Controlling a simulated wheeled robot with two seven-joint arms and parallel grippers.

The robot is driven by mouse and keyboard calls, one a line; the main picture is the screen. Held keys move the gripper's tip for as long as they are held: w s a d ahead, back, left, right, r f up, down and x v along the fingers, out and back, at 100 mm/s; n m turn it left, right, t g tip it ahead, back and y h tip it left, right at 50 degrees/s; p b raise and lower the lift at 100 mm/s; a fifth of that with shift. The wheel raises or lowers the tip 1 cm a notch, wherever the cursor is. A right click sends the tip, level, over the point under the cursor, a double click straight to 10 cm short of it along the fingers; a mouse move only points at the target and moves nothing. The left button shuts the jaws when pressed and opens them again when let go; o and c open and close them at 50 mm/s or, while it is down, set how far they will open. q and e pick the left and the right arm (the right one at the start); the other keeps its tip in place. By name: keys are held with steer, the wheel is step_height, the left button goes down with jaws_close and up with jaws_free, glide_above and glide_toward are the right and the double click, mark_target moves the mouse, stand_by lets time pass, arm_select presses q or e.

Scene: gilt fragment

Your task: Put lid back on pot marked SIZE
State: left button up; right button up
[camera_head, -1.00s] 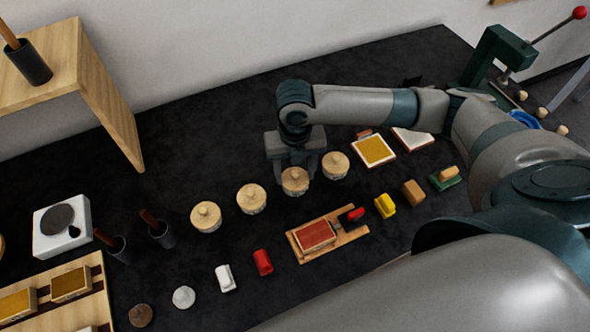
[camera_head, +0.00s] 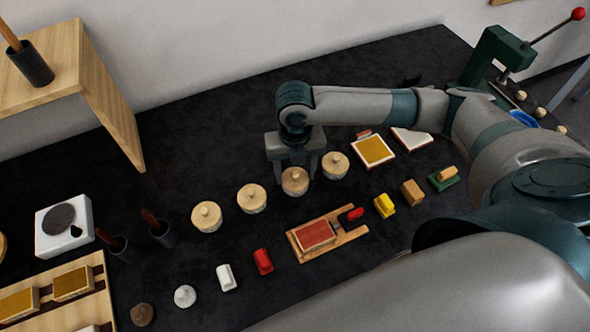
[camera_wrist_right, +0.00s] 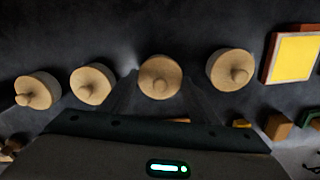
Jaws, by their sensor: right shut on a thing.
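Several pale pots with round wooden knobbed lids stand in a slanting row on the dark table: the leftmost pot (camera_head: 206,217), a second pot (camera_head: 251,198), a third pot (camera_head: 295,181) and the rightmost pot (camera_head: 335,165). No marking on them can be read. My right gripper (camera_head: 303,172) is at the third pot, its fingers on either side. In the right wrist view the wooden lid (camera_wrist_right: 160,77) sits between my fingertips, and I take it as gripped. The lid appears to rest on its pot. My left gripper is not in view.
In front lie a wooden board with a red pad (camera_head: 316,236), a red block (camera_head: 263,261) and a yellow block (camera_head: 384,205). Behind the right end is a yellow-topped tray (camera_head: 373,150). A wooden stand (camera_head: 108,95) is at left. The table behind the left pots is clear.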

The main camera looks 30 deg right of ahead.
stand_by(0.4)
steer(key=o, duration=1.6)
steer(key=shift+c, duration=0.2)
steer(key=shift+r, duration=0.1)
steer(key=shift+r+p, duration=3.45)
steer(key=shift+p, duration=0.35)
steer(key=shift+c, duration=0.7)
jaws_close()
steer(key=shift+f+b, duration=0.95)
steer(key=shift+f, duration=1.1)
